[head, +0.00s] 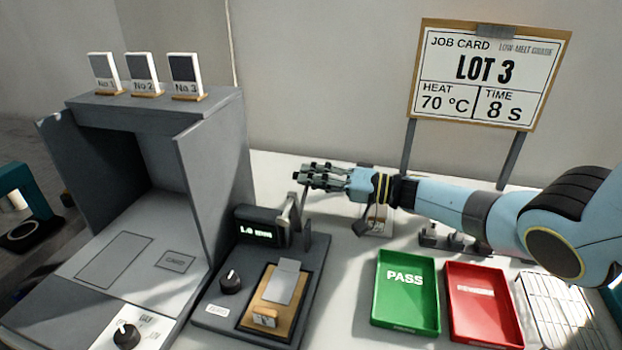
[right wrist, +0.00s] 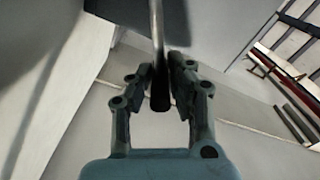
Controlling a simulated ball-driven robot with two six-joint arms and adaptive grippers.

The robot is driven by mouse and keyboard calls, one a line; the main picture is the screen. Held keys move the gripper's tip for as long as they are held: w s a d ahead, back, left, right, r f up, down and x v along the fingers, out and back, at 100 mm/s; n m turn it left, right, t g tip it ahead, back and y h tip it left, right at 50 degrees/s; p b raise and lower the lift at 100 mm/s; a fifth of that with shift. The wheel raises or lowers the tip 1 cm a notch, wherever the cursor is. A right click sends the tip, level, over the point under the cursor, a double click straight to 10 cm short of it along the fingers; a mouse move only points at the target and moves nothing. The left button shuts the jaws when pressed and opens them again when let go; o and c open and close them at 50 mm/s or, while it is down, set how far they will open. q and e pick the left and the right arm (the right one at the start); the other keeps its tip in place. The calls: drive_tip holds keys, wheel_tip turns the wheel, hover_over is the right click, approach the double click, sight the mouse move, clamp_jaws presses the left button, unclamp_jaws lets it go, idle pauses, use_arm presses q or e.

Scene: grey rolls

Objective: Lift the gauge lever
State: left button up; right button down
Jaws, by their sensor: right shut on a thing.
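The gauge (head: 260,228) is a dark unit with a small lit display, standing on a grey base. Its lever (head: 304,197) rises at the gauge's right side; in the right wrist view it is a thin bar with a dark end (right wrist: 159,98). My right gripper (head: 308,174) reaches in from the right and is shut on the lever near its top, with a finger on each side. The fingers partly hide the lever's top. A light grey sheet-like piece (head: 285,284) lies on the wooden plate (head: 262,300) in front of the gauge. My left gripper is not in view.
A grey open-fronted chamber (head: 205,190) stands left of the gauge, with three numbered cards on top. A green PASS tray (head: 405,325), a red tray (head: 480,335) and a wire rack (head: 560,310) lie to the right. The job card (head: 490,75) stands behind my right arm.

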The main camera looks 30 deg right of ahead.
drive_tip(key=shift+f, duration=0.2)
idle(0.3)
drive_tip(key=c, duration=1.2)
unclamp_jaws()
drive_tip(key=shift+c, duration=0.2)
drive_tip(key=v, duration=1.2)
